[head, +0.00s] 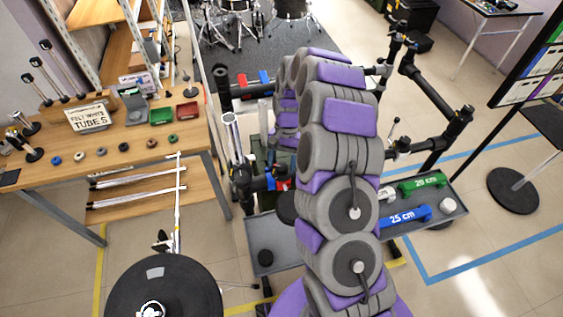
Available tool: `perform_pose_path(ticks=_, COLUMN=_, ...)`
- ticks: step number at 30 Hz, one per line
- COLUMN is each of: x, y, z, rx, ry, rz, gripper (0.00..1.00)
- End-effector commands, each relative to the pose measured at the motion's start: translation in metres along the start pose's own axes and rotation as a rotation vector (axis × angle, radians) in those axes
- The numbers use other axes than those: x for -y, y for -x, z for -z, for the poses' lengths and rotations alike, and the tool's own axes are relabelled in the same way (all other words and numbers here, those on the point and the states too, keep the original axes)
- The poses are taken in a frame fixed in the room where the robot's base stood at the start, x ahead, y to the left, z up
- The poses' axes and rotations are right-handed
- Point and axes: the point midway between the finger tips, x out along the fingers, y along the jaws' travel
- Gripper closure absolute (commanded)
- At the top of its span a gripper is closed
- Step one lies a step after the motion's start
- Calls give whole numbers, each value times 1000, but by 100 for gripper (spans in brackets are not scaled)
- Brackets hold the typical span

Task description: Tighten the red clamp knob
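A black tube rack stands in the middle of the head view. It carries small red and blue clamp parts. One red part (265,77) sits on the far upper bar, beside a blue one (243,80). Another red part (283,185) shows lower down, partly hidden behind my arm, close to a blue part (268,180). I cannot tell which red part is the knob or how tight it is. My grey and purple arm rises through the middle and folds over at the top. It hides my gripper, so its fingers and any contact are not visible.
A black drum pad (165,292) is at the lower left. A round black stand base (513,190) is farther right.

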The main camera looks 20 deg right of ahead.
Motion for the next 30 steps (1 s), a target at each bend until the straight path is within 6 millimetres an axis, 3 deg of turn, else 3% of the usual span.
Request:
perform_pose_path(ticks=2, x=0, y=0, z=0, rx=0, ry=0, rz=0, gripper=44)
perform_pose_path(ticks=15, x=1, y=-1, z=-2, rx=2, ry=-1, rz=-2, gripper=86)
perform_pose_path(ticks=30, x=-1, y=2, z=-5, rx=8, ry=-131, rz=51, gripper=87)
